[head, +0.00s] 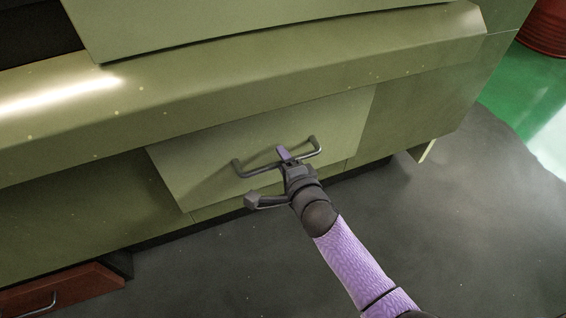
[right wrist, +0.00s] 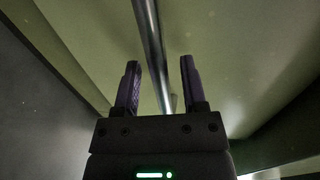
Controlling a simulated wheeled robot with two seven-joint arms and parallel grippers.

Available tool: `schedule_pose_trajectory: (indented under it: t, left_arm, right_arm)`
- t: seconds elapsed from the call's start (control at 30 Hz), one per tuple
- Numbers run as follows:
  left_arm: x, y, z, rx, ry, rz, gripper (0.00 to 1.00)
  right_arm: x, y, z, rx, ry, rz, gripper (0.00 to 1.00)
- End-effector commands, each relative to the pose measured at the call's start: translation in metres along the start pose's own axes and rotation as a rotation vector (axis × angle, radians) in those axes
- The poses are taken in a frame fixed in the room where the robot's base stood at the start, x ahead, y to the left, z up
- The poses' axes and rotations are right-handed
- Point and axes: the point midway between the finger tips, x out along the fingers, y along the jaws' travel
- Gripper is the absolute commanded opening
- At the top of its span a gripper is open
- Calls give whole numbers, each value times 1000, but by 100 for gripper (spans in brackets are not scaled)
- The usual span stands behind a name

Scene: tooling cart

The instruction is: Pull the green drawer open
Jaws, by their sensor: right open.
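The green drawer (head: 215,160) has a flat pale green front low on the green cart, below a long ledge. A grey bar handle (head: 255,174) runs across its front. I cannot tell whether the drawer stands slightly out or flush. My right gripper (head: 284,154) is at the middle of the handle and hides part of it. In the right wrist view the handle (right wrist: 150,45) passes between the two dark fingers of my open right gripper (right wrist: 160,64), with gaps showing on both sides. My left gripper is in neither view.
A red-brown drawer (head: 70,287) with a handle juts out at the lower left. A pale green panel edge (head: 428,150) sticks out at the cart's right. A red drum (head: 548,28) stands at the top right. The grey floor (head: 470,230) in front is clear.

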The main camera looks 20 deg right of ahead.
Motion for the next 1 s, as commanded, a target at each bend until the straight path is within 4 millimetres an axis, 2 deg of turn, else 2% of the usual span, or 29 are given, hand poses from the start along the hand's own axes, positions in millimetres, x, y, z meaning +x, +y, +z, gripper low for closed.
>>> schedule_pose_trajectory:
  t: [0.13, 0.3, 0.4, 1.0]
  left_arm:
    - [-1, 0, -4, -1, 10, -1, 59]
    - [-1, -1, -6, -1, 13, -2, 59]
    - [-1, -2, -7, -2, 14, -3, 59]
    - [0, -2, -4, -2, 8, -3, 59]
  right_arm:
    - [0, -1, 0, 0, 0, -1, 54]
    - [0, -1, 0, 0, 0, -1, 18]
    - [0, -1, 0, 0, 0, -1, 0]
    - [-1, 0, 0, 0, 0, 0, 0]
